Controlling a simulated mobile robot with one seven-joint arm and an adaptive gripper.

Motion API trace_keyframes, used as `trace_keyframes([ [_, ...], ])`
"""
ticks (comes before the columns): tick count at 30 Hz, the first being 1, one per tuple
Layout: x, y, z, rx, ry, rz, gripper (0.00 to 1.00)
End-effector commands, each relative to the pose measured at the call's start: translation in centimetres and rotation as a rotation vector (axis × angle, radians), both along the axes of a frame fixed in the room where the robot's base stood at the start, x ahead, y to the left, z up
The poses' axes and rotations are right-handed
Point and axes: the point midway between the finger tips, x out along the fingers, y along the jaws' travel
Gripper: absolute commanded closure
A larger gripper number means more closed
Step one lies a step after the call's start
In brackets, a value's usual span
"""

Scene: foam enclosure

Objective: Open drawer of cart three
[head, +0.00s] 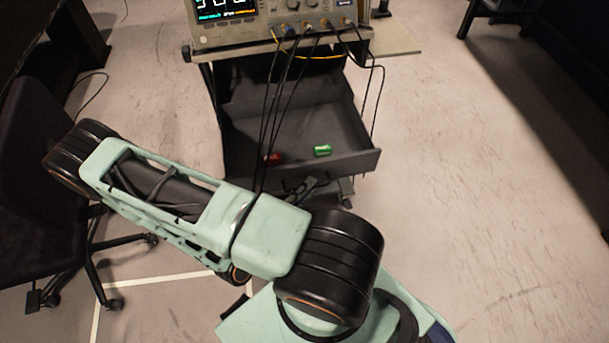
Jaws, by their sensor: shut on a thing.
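The cart (208,75) stands at the top centre with an instrument on its top. Its dark drawer (345,163) is pulled out toward me, and its inside shows. A green item (322,150) and a red item (273,158) lie on the drawer floor. My gripper (300,187) is at the drawer's front face, small and dark, partly hidden behind my own arm. It is shut on the drawer handle, though the handle itself is hard to make out.
An oscilloscope (265,22) sits on the cart, and its black and yellow cables (277,95) hang down in front of the drawer. A black office chair (35,190) stands at the left. The floor at the right (480,200) is clear.

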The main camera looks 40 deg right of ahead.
Motion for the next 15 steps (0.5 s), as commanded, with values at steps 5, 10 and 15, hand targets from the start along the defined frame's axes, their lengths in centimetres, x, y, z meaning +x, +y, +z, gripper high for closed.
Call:
trace_keyframes([
  [5, -0.33, 0.24, 0.06, -0.002, -0.001, 0.001, 1.00],
  [10, -0.32, 0.24, 0.05, -0.001, 0.000, 0.001, 1.00],
  [15, -0.29, 0.24, 0.03, -0.001, 0.000, 0.001, 0.86],
])
